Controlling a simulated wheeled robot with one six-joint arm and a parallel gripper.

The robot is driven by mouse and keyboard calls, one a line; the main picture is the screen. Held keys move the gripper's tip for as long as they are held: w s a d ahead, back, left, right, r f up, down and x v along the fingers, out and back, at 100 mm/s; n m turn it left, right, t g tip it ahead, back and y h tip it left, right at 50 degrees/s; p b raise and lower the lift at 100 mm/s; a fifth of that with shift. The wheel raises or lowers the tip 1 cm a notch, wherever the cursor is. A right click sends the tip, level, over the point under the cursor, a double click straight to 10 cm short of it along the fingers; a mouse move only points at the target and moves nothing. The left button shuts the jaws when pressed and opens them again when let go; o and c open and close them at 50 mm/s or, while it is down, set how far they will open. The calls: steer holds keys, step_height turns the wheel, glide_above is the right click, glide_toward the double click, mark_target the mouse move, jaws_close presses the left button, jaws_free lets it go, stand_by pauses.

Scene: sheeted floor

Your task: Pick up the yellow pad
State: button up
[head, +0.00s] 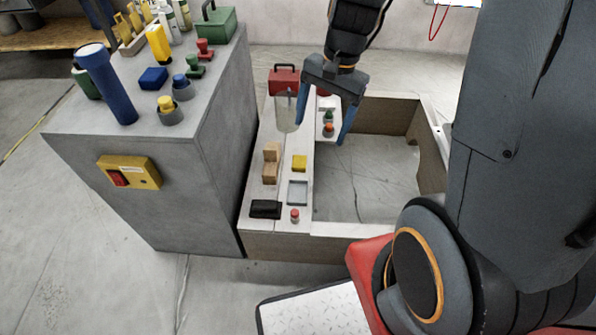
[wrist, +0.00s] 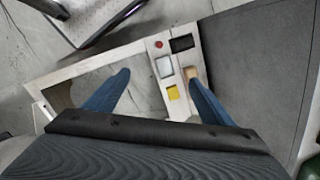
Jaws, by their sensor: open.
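In the wrist view the yellow pad (wrist: 173,93) lies between my two fingers, closer to the right one. My gripper (head: 322,128) has two blue fingers spread apart, with nothing between them. It hangs above the frame, higher than the pad and further back. In the wrist view my gripper (wrist: 158,78) is also open.
Tan blocks (head: 270,163), a grey square tray (head: 297,193), a black box (head: 265,209) and a red knob (head: 295,215) surround the pad. A clear cup (head: 286,113) stands behind. A tall grey block (head: 190,150) rises at left. The frame's middle (head: 365,180) is open.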

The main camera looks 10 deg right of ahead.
mark_target(300, 161)
steer(key=shift+w+d+f+m+t+y+b, duration=0.35)
steer(key=shift+w+f+m+b, duration=2.55)
steer(key=shift+f, duration=3.35)
steer(key=shift+w+d+f+m+t+y+b, duration=0.1)
steer(key=shift+w+f+m+y+b, duration=0.8)
steer(key=shift+w+f+b, duration=4.4)
steer(key=shift+w+d+f+m+t+h+b, duration=0.2)
steer(key=shift+w+f+m+b, duration=2.5)
steer(key=shift+f, duration=4.45)
steer(key=shift+s+r, duration=0.1)
steer(key=shift+s, duration=0.1)
steer(key=c, duration=1.2)
steer(key=shift+o, duration=0.2)
step_height(300, 161, up, 10)
steer(key=p, duration=0.4)
